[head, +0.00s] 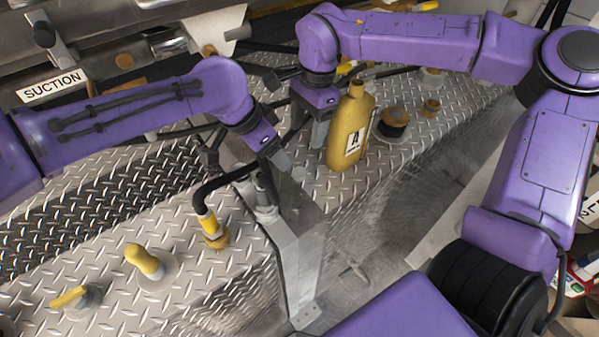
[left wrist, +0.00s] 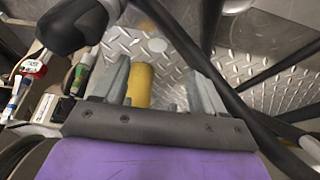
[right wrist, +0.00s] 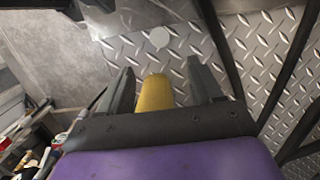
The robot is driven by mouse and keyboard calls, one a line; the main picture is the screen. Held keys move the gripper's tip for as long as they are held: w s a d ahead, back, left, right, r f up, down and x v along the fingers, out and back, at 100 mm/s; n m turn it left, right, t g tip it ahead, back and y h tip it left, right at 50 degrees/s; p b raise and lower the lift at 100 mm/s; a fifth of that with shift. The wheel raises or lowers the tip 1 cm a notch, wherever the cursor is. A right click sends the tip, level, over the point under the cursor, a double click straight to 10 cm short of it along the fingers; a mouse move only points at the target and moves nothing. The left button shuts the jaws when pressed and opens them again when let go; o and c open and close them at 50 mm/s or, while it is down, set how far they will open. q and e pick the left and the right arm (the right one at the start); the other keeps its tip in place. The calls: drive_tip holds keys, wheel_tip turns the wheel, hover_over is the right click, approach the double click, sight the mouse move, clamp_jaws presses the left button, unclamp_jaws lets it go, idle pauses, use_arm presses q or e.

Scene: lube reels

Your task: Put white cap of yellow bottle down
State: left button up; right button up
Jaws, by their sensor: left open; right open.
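The yellow bottle (head: 348,128), labelled A, stands upright on the right diamond-plate deck in the head view. Its neck shows no white cap. My right gripper (head: 320,128) is open just left of the bottle. In the right wrist view a yellow shape (right wrist: 155,92) shows between its spread fingers; I cannot tell if they touch it. My left gripper (head: 275,158) is open by the black hose, left of the bottle. Its wrist view also shows a yellow shape (left wrist: 139,85) between the fingers. A pale round disc lies on the plate in the left wrist view (left wrist: 158,45) and right wrist view (right wrist: 160,37); it may be the cap.
A black spool (head: 393,122) and a small brown fitting (head: 431,107) stand right of the bottle. A black hose with a yellow nozzle (head: 207,224) rises from the left deck. Yellow-topped fittings (head: 145,262) are nearer. A gap separates the decks.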

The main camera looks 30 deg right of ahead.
sight(296, 174)
use_arm(q)
drive_tip(key=x, duration=1.2)
drive_tip(key=shift+d+r, duration=0.15)
drive_tip(key=shift+d, duration=0.1)
drive_tip(key=c, duration=1.1)
